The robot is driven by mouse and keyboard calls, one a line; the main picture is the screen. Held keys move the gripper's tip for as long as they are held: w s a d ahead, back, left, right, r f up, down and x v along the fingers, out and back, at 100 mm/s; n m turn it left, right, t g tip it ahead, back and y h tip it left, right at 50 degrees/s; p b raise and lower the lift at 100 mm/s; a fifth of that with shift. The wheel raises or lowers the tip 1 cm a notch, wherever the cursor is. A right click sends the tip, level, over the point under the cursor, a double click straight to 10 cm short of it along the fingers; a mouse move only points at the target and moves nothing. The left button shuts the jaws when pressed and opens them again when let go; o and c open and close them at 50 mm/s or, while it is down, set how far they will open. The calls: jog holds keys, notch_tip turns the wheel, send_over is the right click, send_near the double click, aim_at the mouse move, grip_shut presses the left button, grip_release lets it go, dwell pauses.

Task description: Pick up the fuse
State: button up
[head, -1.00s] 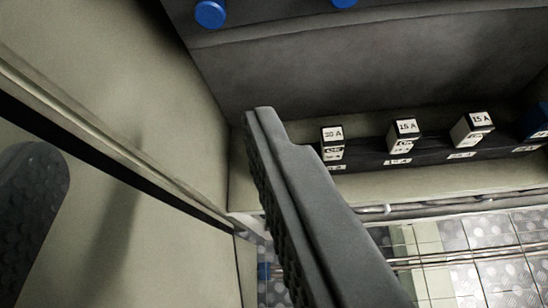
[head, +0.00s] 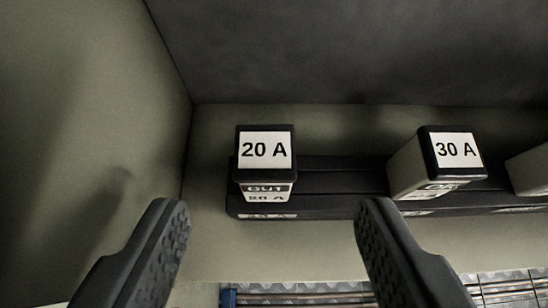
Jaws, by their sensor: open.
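A fuse marked 20 A (head: 265,176) stands in a black holder strip (head: 335,184) along the back wall. It has a black cap with a white label, and a lower label that is partly legible. A second fuse marked 30 A (head: 428,165) with a pale body stands to its right in the same strip. My gripper (head: 268,220) is open and empty. Its two dark, ribbed fingers are spread below the 20 A fuse in the picture, one on either side of it, with no visible contact.
A third pale fuse (head: 532,170) is cut off at the right edge. A greenish side wall (head: 90,110) is close on the left, and a dark panel (head: 350,50) overhangs above. A tiled or plated floor (head: 500,285) shows below the ledge.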

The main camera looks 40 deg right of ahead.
aim_at(266, 141)
jog(key=x, duration=0.4)
jog(key=shift+w+d+f, duration=0.15)
jog(key=shift+w+f, duration=0.1)
jog(key=shift+f, duration=0.05)
jog(key=shift+a+f+x, duration=0.1)
jog(key=shift+f+x, duration=0.05)
jog(key=shift+x, duration=0.8)
jog(key=shift+a+f+x, duration=0.1)
jog(key=shift+x, duration=0.85)
jog(key=shift+w+d+f, duration=0.3)
jog(key=shift+w+f, duration=0.15)
jog(key=c, duration=1.1)
